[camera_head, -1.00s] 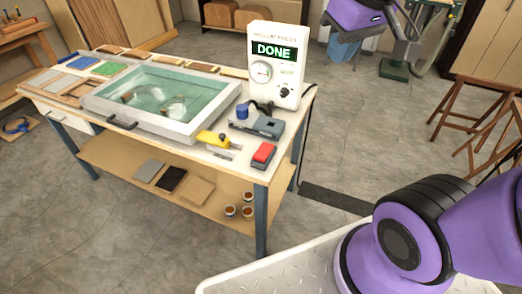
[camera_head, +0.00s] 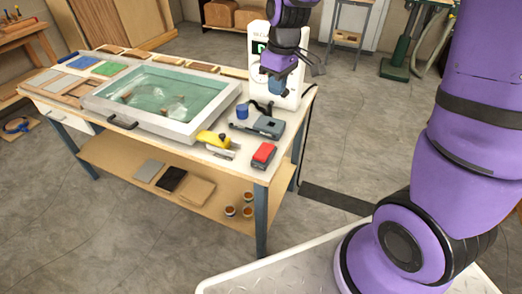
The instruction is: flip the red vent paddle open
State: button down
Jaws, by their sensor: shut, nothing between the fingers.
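The red vent paddle (camera_head: 264,153) sits on a small dark grey base at the near right corner of the workbench. It looks slightly tilted; I cannot tell its exact angle. My gripper (camera_head: 278,92) points down in front of the white press control box, behind and above the paddle and well apart from it. It is shut and empty. The control box (camera_head: 289,100) is partly hidden by my gripper and wrist, with most of its display covered. The framed press (camera_head: 206,128) with its greenish clear sheet lies to the left.
A grey valve-like device (camera_head: 268,127) with a hose and a blue cap (camera_head: 242,110) stands between gripper and paddle. A yellow-handled tool (camera_head: 213,139) lies left of the paddle. Wood and coloured sheets line the bench's back and left.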

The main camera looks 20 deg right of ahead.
jog(key=n+g, duration=0.2)
send_over(261, 156)
jog(key=w+d, duration=0.1)
jog(key=w, duration=0.1)
notch_tip(261, 156, down, 10)
jog(key=shift+s+d, duration=0.2)
jog(key=f, duration=0.4)
jog(key=s+a+f, duration=0.1)
jog(key=f, duration=0.8)
jog(key=shift+s+a+f, duration=0.2)
jog(key=shift+f, duration=0.2)
jog(key=shift+f+t, duration=0.1)
jog(key=shift+t, duration=0.2)
jog(key=shift+s+a+f, duration=0.1)
jog(key=shift+f, duration=0.15)
jog(key=shift+r, duration=0.15)
